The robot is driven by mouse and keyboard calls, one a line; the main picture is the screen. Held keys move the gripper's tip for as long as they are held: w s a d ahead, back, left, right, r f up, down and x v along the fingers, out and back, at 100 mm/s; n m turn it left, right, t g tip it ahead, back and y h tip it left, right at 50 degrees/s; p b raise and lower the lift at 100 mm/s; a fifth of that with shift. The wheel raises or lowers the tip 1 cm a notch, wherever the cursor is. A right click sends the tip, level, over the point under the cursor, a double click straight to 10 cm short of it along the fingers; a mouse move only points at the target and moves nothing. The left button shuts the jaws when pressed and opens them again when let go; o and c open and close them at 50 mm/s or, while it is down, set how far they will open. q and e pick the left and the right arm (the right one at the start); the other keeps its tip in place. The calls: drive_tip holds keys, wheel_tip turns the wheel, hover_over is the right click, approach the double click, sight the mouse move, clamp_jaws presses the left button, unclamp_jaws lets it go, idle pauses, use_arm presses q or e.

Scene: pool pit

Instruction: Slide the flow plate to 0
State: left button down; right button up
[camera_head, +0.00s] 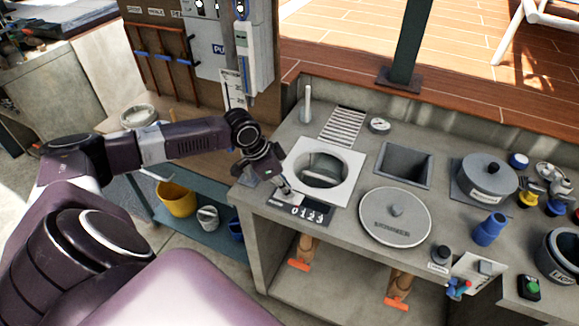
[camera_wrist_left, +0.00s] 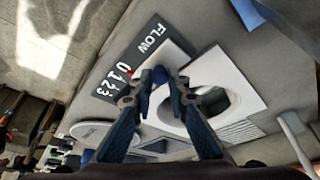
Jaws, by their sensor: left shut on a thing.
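A dark scale plate (camera_head: 299,212) with the digits 0 to 3 lies on the counter; the wrist view shows it marked FLOW (camera_wrist_left: 128,66). A small red mark (camera_wrist_left: 131,73) shows beside the digits near the 0 end. Behind the scale is a white square plate (camera_head: 345,163) with a round opening, partly covered inside by a grey piece. My left gripper (camera_head: 284,190) is at the front left corner of the white plate, beside the scale. Its fingers are shut on a small dark blue knob (camera_wrist_left: 160,75), apparently the flow plate's knob. The fingers hide part of the scale. My right gripper is not in view.
Right of the scale lie a round grey lid (camera_head: 394,228) and a square recess (camera_head: 404,165). A pot (camera_head: 487,175), a blue cup (camera_head: 489,229) and several small items crowd the right side. An upright post (camera_head: 307,105) stands at the back left.

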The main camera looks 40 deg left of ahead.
use_arm(q)
drive_tip(key=c, duration=2.2)
unclamp_jaws()
drive_tip(key=shift+a+r, duration=0.1)
drive_tip(key=shift+a, duration=0.15)
drive_tip(key=o, duration=0.4)
drive_tip(key=shift+s+a, duration=0.1)
drive_tip(key=shift+c, duration=0.2)
drive_tip(key=v, duration=1.2)
